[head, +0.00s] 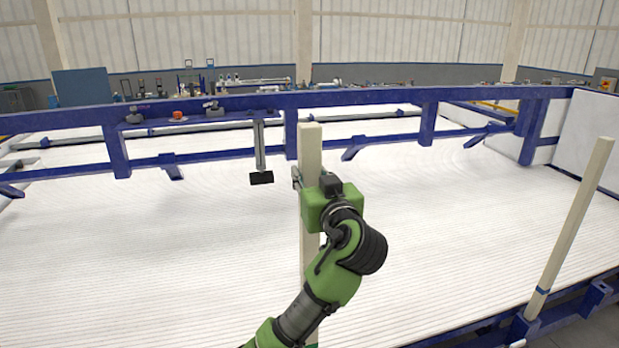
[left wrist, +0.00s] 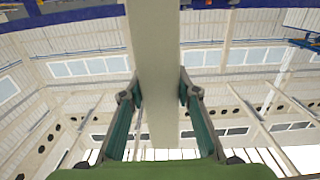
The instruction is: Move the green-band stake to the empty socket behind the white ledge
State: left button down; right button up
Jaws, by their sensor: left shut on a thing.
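My left gripper (head: 298,178) is shut on a pale, upright wooden stake (head: 310,142), gripping it in its upper part. The stake's lower part runs down behind my green arm, and its colour band cannot be made out clearly. In the left wrist view the stake (left wrist: 156,70) stands between the two fingers of the left gripper (left wrist: 160,96). A second pale stake (head: 572,225) with a blue band leans slightly at the right, its foot at a blue socket (head: 525,326). My right gripper is not in view.
A blue frame rail (head: 380,97) with posts crosses behind a wide, white ribbed bed (head: 130,250). A blue bracket (head: 600,294) sits on the near right edge. A grey post with a black foot (head: 261,178) hangs just left of the held stake. A white panel (head: 590,135) stands at right.

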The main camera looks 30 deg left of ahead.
aim_at(312, 129)
pick_arm(q)
notch_tip(312, 129, up, 9)
jog(key=p, duration=0.5)
jog(key=shift+r+p, duration=0.35)
jog(key=shift+r, duration=0.55)
jog(key=shift+f, duration=0.15)
